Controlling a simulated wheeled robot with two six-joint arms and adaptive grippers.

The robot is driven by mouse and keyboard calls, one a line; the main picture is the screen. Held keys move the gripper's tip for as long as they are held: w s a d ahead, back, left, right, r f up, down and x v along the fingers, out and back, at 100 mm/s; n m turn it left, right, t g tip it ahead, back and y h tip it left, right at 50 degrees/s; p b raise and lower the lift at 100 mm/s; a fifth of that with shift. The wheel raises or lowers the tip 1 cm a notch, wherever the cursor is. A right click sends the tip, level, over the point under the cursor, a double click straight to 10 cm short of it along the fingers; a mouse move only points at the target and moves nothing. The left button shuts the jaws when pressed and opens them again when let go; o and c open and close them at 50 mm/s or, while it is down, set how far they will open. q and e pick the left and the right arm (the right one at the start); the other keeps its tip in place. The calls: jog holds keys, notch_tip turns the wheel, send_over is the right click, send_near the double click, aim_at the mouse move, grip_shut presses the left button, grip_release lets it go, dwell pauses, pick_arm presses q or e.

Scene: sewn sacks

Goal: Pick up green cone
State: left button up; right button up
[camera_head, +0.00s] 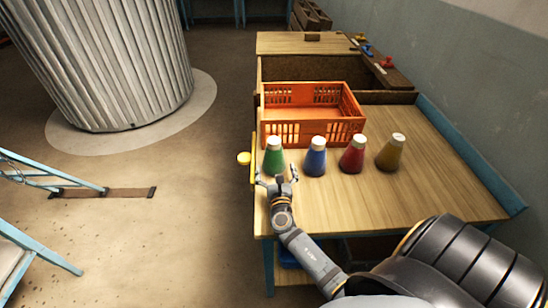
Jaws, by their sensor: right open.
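A green cone (273,157) with a pale top stands upright on the wooden table, at the left end of a row of cones. My right gripper (276,177) is open just in front of the green cone, its fingers spread near the cone's lower part. I cannot tell whether the fingers touch it. My left gripper is not in view.
A blue cone (316,158), a red cone (352,155) and a yellow-brown cone (390,153) stand to the right in the row. An orange crate (312,132) is behind them. The wooden table (440,180) is clear at the right. A grey ribbed column (110,60) stands at left.

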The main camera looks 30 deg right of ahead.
aim_at(274, 156)
jog(key=shift+w+r, duration=0.15)
jog(key=shift+r, duration=0.1)
jog(key=x, duration=0.1)
jog(key=p+x, duration=0.1)
jog(key=x, duration=0.2)
jog(key=shift+r, duration=0.25)
jog(key=shift+w+d+f, duration=0.1)
jog(key=shift+w+d, duration=0.15)
jog(key=shift+w, duration=0.15)
jog(key=shift+s, duration=0.1)
jog(key=shift+c, duration=0.4)
jog(key=shift+c, duration=1.3)
jog(key=c, duration=1)
